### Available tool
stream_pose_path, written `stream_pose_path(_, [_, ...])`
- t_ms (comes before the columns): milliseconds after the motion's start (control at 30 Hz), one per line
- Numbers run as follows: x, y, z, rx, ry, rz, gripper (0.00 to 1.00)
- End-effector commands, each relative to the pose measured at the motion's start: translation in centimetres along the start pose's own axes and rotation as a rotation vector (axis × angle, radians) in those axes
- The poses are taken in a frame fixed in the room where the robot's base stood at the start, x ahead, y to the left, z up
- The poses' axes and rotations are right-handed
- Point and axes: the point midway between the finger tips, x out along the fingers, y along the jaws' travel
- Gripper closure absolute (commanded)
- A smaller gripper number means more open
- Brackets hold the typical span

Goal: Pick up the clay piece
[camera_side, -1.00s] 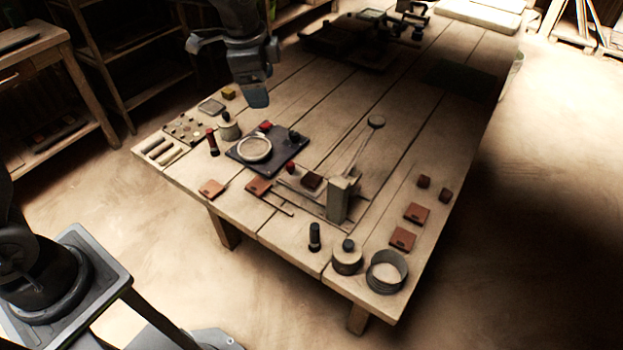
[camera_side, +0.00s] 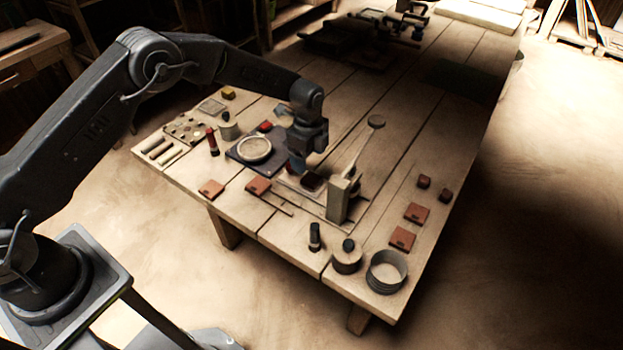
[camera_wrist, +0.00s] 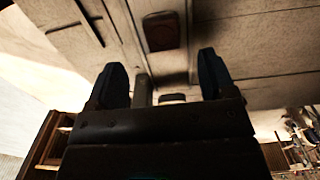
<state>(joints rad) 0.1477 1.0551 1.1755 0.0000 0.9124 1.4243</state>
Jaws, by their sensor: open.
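A dark brown clay piece (camera_side: 313,181) lies by the lever press (camera_side: 341,200) on the table. In the wrist view a dark brown block (camera_wrist: 162,31), which looks like this clay piece, lies beyond the fingertips. My gripper (camera_side: 297,172) points down just left of and above the clay piece by the press. In the wrist view my gripper (camera_wrist: 161,75) has its two dark fingers spread, with nothing held between them.
The press lever (camera_side: 361,150) stands up to the right of my gripper. A dark board (camera_side: 240,153) with a round pale dish (camera_side: 254,149) lies to the left. Flat reddish tiles (camera_side: 258,186) lie in front. A round tin (camera_side: 386,272) stands at the front corner.

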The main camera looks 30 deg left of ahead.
Motion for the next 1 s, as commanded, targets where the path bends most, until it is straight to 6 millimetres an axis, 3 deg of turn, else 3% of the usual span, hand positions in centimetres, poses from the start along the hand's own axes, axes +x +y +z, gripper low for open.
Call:
stream_pose_path(267, [2.4,0.0,0.1,-0.002,0.0,-0.001,0.23])
stream_pose_path(600, [6.8,-0.1,0.5,-0.002,0.001,0.0,0.23])
stream_pose_path(900, [7.1,-0.2,0.5,-0.001,0.001,-0.003,0.23])
stream_pose_path(1000, [7.1,-0.2,0.5,-0.001,0.001,-0.002,0.33])
